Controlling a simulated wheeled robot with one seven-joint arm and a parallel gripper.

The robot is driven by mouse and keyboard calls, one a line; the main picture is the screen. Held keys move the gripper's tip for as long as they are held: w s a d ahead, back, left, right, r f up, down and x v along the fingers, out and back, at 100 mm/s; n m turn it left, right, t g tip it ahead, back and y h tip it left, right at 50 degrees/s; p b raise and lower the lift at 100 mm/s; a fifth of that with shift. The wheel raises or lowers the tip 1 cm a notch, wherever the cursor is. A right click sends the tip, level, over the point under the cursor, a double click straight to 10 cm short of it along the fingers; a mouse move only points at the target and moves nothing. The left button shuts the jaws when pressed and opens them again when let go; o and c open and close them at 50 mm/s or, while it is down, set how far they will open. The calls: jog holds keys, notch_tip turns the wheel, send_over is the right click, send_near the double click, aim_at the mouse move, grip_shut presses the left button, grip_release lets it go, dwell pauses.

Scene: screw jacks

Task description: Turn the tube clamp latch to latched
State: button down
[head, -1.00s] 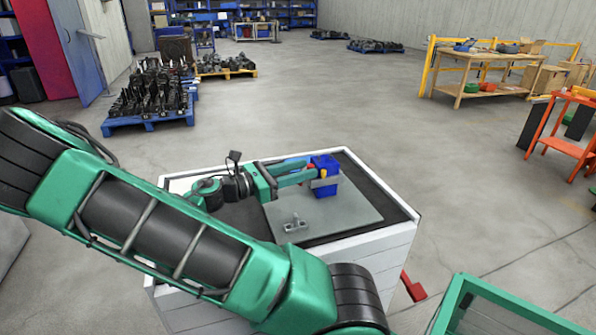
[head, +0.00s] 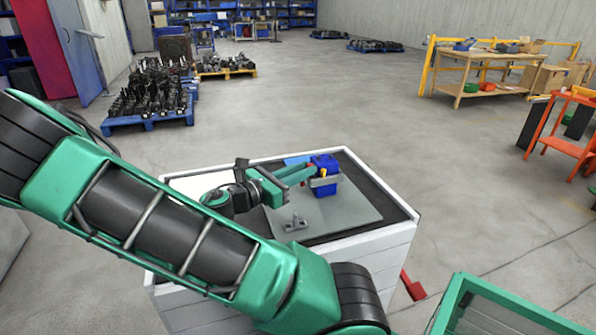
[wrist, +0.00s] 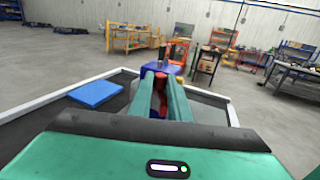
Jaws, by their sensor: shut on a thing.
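The tube clamp is a blue block (head: 325,188) on a grey plate (head: 350,214) on top of the white cabinet. In the wrist view the blue block (wrist: 152,69) shows just beyond my fingertips. My gripper (head: 308,174) reaches it from the left, with its green fingers level. In the wrist view my gripper (wrist: 161,84) is shut on a red part (wrist: 160,97) between the fingers, which looks like the latch. The fingers hide much of the red part, and its exact angle is hard to tell.
A small grey bracket (head: 296,223) stands on the plate in front of the block. A flat blue piece (wrist: 95,94) lies on the dark cabinet top to the left in the wrist view. The white cabinet rim (head: 400,196) borders the top.

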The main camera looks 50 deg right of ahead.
jog(key=shift+t, duration=0.4)
jog(key=c, duration=1.7)
grip_release()
jog(key=shift+o, duration=0.2)
jog(key=w+a, duration=0.1)
jog(key=a, duration=0.9)
jog(key=shift+w+a, duration=0.35)
